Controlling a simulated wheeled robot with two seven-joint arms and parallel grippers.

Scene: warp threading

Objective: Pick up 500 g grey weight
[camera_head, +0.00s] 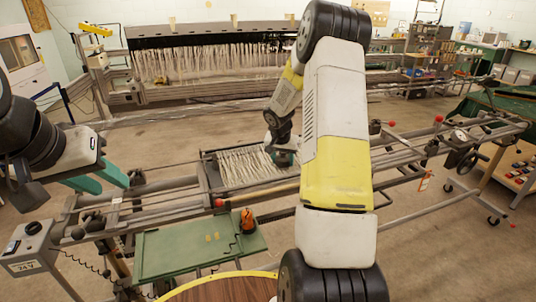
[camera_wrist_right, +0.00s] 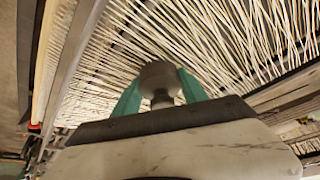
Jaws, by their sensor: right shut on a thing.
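The grey weight (camera_wrist_right: 160,80) is a rounded, dark grey piece with a narrower neck. In the right wrist view it sits between the two teal fingers of my right gripper (camera_wrist_right: 160,92), which is shut on it. White warp threads show behind and around it. In the head view my right gripper (camera_head: 284,158) is low at the right end of the threaded frame (camera_head: 205,178), and the weight cannot be made out there. My left gripper (camera_head: 99,181) is at the left, its teal fingers apart with nothing seen between them, over the left part of the machine.
A round wooden top (camera_head: 220,291) is nearest me. A control box (camera_head: 28,246) stands at the left. Metal rails run across the middle; a larger loom (camera_head: 200,62) stands behind.

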